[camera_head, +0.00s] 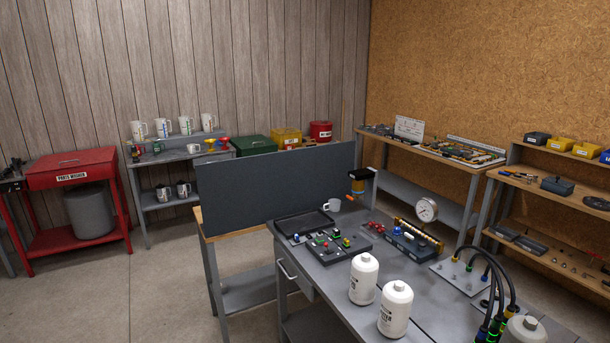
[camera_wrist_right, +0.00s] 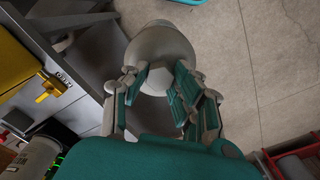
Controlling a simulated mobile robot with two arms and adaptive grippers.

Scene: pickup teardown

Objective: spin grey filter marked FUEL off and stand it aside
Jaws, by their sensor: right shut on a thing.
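In the right wrist view my right gripper (camera_wrist_right: 172,95) has its teal-padded fingers closed around a smooth, rounded grey filter (camera_wrist_right: 162,45). No FUEL marking shows on the part I see, and the fingers hide its lower part. I cannot tell whether it is still threaded onto anything. A grey canister with dark lettering (camera_wrist_right: 38,155) shows at the lower left of that view. In the head view a grey canister top (camera_head: 525,328) is cut off by the bottom right edge. Neither gripper shows in the head view.
Two white filters (camera_head: 363,278) (camera_head: 395,308) stand upright on the grey bench (camera_head: 340,283), with black hoses (camera_head: 508,280) to their right.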

